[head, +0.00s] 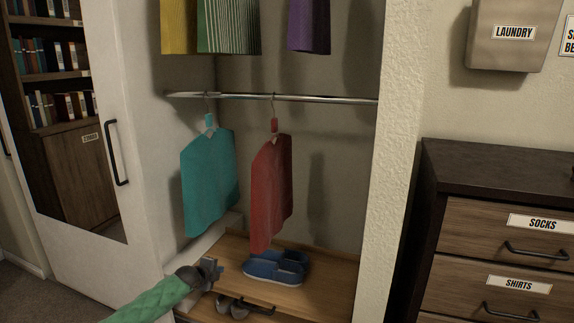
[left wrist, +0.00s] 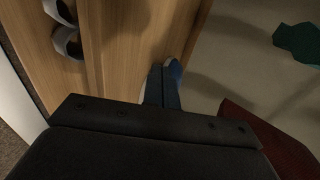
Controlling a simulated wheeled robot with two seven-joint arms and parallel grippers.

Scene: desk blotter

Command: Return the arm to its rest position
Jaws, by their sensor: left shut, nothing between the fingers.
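My left gripper (head: 212,270) comes in from the lower left of the head view on a green-sleeved arm. It is in front of the closet, over the wooden closet floor (head: 318,284), left of a pair of blue shoes (head: 277,267). Its fingers are together and hold nothing; they also show in the left wrist view (left wrist: 162,88), where they partly hide a blue shoe (left wrist: 175,70). My right gripper is not in view.
A teal shirt (head: 209,182) and a red shirt (head: 271,193) hang from the metal rod (head: 300,98) above. A white mirrored door (head: 102,272) stands left; a dark dresser (head: 498,185) stands right.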

